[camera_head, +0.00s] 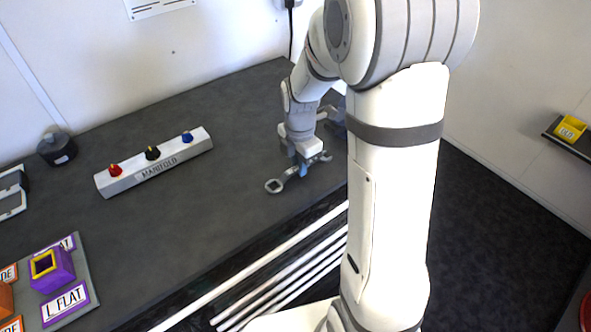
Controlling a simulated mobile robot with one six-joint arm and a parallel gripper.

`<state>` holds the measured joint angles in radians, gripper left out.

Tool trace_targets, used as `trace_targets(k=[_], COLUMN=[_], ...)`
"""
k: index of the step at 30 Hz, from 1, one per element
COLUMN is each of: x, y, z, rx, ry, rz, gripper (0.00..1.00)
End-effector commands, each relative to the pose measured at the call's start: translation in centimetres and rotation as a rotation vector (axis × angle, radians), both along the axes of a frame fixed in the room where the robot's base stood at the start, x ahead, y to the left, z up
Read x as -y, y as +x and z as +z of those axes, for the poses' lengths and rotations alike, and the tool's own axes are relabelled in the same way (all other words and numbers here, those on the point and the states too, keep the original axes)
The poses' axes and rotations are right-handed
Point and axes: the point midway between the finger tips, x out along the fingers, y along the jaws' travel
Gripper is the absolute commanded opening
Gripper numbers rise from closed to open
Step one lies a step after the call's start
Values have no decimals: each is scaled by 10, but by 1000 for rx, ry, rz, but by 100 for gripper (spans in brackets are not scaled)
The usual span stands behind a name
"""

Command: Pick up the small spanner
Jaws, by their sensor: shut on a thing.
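A grey spanner (275,186) with a ring end at the left is at the right part of the dark bench. Its other end shows to the right of my gripper. My gripper (302,169) points down and is shut on the middle of the spanner's handle. The fingers hide that part of the handle. I cannot tell whether the spanner touches the bench or is just above it. A second grey tool-like shape (331,117) lies behind, partly hidden by my arm, too unclear to name surely.
A white manifold block (178,155) with red, black and blue knobs stands mid-bench. A dark round container (57,148) is at the back left. A purple square holder (52,270) is on a labelled board at front left. A yellow bin (570,128) sits on the right wall shelf.

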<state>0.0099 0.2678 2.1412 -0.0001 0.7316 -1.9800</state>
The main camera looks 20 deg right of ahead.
Motion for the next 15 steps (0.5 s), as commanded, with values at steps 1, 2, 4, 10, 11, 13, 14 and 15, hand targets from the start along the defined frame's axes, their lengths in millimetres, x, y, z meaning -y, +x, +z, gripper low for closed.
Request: trace_targets(k=[1,2,4,10,11,13,14,15], x=[0,0,0,0,0,0,0,0], y=[0,0,-1,-1,-1,-1,-1,-1], z=[0,0,0,0,0,1,2,5], rx=[-1,-1,-2,-2,-2,-2,-2,-1], ry=[1,1,0,0,0,0,0,1], rz=[-1,-1,-1,-1,-1,-1,-1,-1], gripper=[3,1,0,0,0,0,0,0])
